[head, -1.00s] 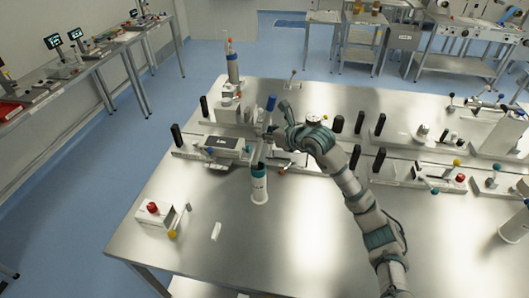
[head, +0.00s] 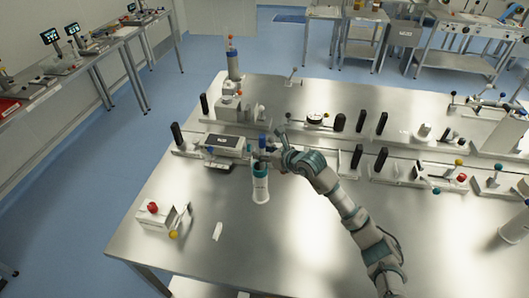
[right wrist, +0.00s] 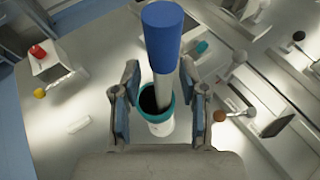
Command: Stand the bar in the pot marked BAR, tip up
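The bar (right wrist: 163,45) has a blue upper end and a pale shaft; its blue end also shows in the head view (head: 262,140). It stands nearly upright, with its lower end inside the dark mouth of a white pot (head: 260,187) with a teal rim. The pot also shows in the right wrist view (right wrist: 160,127); I cannot read its marking. My right gripper (right wrist: 161,108) is open, its fingers on either side of the bar with gaps visible. In the head view the right gripper (head: 268,156) is just above the pot's rim. My left gripper is not in view.
A box with a red knob (head: 153,208) and a small white piece (head: 217,231) lie left of the pot. Fixtures and black posts (head: 356,156) line the rails behind. Another white cylinder (head: 515,226) stands at the right edge. The front of the table is clear.

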